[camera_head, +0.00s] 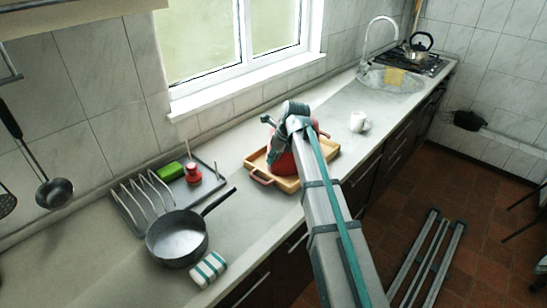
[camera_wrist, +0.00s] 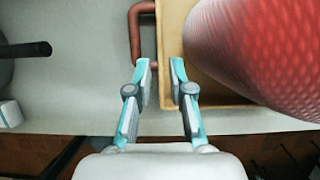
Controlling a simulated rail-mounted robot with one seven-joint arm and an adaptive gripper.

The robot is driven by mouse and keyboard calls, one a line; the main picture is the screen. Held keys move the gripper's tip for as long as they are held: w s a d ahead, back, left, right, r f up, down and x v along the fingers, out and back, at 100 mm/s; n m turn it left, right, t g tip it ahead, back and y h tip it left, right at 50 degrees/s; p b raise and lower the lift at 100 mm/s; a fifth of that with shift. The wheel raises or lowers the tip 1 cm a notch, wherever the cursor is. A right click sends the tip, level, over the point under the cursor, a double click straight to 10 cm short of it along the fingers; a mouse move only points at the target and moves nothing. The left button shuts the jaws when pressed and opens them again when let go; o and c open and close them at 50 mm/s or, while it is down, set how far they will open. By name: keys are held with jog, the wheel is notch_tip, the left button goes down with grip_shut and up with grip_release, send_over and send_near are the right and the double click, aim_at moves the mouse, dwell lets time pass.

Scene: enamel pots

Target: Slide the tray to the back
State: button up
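The wooden tray (camera_head: 288,185) lies on the counter below the window, with a reddish handle (camera_head: 262,177) at its left end. A red pot (camera_head: 283,163) stands on it, partly hidden by my arm. In the wrist view the tray (camera_wrist: 222,88) fills the upper right, with the red pot (camera_wrist: 260,45) large over it and the handle (camera_wrist: 136,35) at its left. My gripper (camera_wrist: 161,72) is open and empty, its fingertips apart over the tray's left wall near the handle. I cannot tell whether they touch it. In the head view my gripper (camera_head: 285,118) is above the tray.
A white mug (camera_head: 359,122) stands right. Bare counter lies between tray and wall.

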aim_at(265, 173)
jog(key=p+x, duration=0.2)
jog(key=x, duration=0.8)
jog(key=shift+w+a+f, duration=0.1)
jog(key=shift+a+f, duration=0.05)
jog(key=shift+f, duration=0.2)
grip_shut()
